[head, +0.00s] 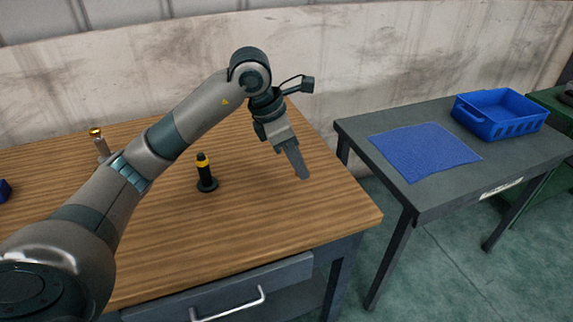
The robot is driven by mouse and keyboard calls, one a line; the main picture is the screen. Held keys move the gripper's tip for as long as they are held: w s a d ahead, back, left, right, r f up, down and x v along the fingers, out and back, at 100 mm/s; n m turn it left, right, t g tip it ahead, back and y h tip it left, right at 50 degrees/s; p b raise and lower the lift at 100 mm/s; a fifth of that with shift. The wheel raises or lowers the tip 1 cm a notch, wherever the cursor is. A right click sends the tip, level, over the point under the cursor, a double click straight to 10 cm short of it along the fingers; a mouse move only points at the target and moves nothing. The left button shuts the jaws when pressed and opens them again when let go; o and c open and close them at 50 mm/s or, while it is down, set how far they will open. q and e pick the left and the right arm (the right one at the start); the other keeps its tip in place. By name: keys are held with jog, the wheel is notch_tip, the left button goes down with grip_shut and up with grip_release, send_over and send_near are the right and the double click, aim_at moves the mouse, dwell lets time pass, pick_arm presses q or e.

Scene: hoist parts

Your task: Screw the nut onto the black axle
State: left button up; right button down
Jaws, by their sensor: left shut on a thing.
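The black axle (206,181) stands upright on its round black base on the wooden table, with a yellow band (203,161) around it near the top. I cannot tell whether this band is the nut. My left gripper (300,170) hangs above the right part of the table, to the right of the axle and apart from it. Its fingers point down and look close together. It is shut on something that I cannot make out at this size. My right gripper is not in view.
A grey upright part with a gold top (96,132) stands at the table's left, partly behind my left arm. A blue object (4,190) is at the left edge. A grey table (440,198) at right carries a blue mat (424,150) and a blue crate (492,131).

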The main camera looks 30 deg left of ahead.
pick_arm(q)
jog(key=shift+d+r, duration=0.1)
jog(key=shift+d, duration=0.05)
dwell(0.5)
jog(key=shift+s+d+f+m+g, duration=0.35)
jog(key=shift+d+f+m, duration=0.1)
jog(key=shift+m, duration=0.45)
jog(key=s+d+f+m+g+y, duration=0.1)
jog(key=s+m, duration=0.4)
jog(key=m, duration=0.7)
jog(key=s+d+f+m+g+y, duration=0.2)
jog(key=s+f+m+g, duration=0.3)
jog(key=m, duration=0.7)
jog(key=shift+s+d+f+g, duration=0.35)
jog(key=shift+s+f, duration=0.3)
jog(key=shift+f, duration=0.05)
